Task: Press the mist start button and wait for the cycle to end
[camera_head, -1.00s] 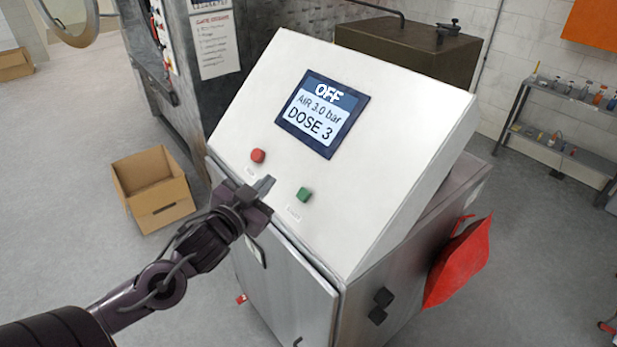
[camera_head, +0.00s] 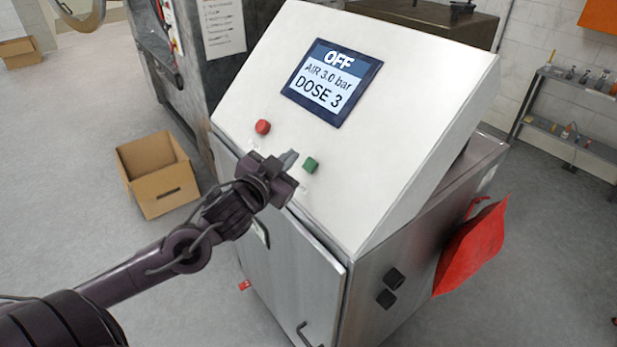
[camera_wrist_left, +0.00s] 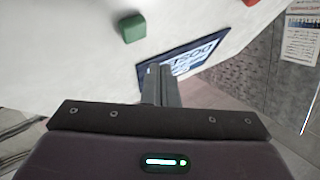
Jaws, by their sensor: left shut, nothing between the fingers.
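The control box's sloped white panel (camera_head: 400,130) carries a screen (camera_head: 332,82) reading "OFF", "AIR 3.0 bar" and "DOSE 3". Below the screen are a red button (camera_head: 263,127) and a green button (camera_head: 311,165); their small labels are too blurred to read. My left gripper (camera_head: 289,158) is shut and empty, its fingertips between the two buttons and close to the green one, with no clear contact. In the left wrist view the green button (camera_wrist_left: 132,28) shows above and left of the shut fingers (camera_wrist_left: 160,84). My right gripper is not in view.
A steel cabinet (camera_head: 290,270) with a door handle supports the panel. A red bag-like piece (camera_head: 474,245) hangs on its right side. An open cardboard box (camera_head: 160,180) sits on the floor at left. A large metal machine (camera_head: 215,60) stands behind. A shelf (camera_head: 575,140) holds bottles at right.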

